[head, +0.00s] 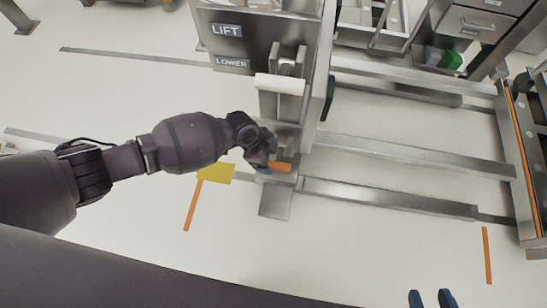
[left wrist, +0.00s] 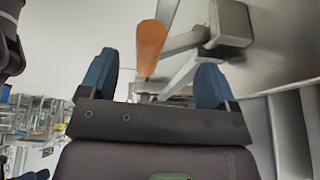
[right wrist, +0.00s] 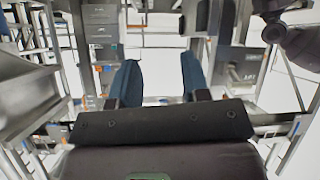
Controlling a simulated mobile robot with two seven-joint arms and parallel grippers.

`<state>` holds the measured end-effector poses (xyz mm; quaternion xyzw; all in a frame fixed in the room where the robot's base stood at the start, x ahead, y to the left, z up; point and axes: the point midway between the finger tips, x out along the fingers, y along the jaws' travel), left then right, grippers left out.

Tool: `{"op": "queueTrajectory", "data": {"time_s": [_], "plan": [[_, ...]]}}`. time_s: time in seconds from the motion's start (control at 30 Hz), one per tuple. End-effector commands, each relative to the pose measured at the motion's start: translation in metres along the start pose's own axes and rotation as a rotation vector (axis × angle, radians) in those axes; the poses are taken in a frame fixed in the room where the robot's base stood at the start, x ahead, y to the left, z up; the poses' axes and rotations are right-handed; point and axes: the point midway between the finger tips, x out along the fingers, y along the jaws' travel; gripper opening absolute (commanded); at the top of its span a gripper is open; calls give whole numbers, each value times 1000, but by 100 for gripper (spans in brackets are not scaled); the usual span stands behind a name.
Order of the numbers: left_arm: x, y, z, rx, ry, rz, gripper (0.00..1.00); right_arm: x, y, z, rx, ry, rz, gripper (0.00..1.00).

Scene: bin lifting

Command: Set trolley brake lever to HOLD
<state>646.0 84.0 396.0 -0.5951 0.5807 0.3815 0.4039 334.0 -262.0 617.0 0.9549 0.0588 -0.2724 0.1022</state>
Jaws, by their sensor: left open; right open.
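The brake lever shows as an orange grip (head: 280,166) low on the metal post in the head view. In the left wrist view the orange grip (left wrist: 150,45) stands ahead of and between the open blue fingers, beside a grey metal arm and block. My left gripper (head: 268,165) is at the grip, partly hidden by my own wrist in the head view; I cannot tell whether it touches. My right gripper (head: 431,298) is open and empty at the bottom edge of the head view; its open fingers also show in the right wrist view (right wrist: 160,85). No HOLD marking is legible.
A metal column with LIFT (head: 227,30) and LOWER (head: 232,63) labels and a white bar handle (head: 280,84) stands above the lever. A yellow plate (head: 216,173) lies left of it. Steel rails (head: 390,197) run right.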

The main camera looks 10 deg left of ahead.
Motion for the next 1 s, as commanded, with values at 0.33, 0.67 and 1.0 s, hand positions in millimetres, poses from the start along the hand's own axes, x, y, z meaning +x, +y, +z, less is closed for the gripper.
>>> {"op": "queueTrajectory", "data": {"time_s": [0.33,0.67,1.0], "plan": [[34,0,0,0,0,0,83,0,2,2,22,46,11,43],[34,-1,0,1,0,-2,81,0,2,1,24,52,12,43],[35,0,0,0,0,-1,29,0,2,1,23,51,11,43]]}}
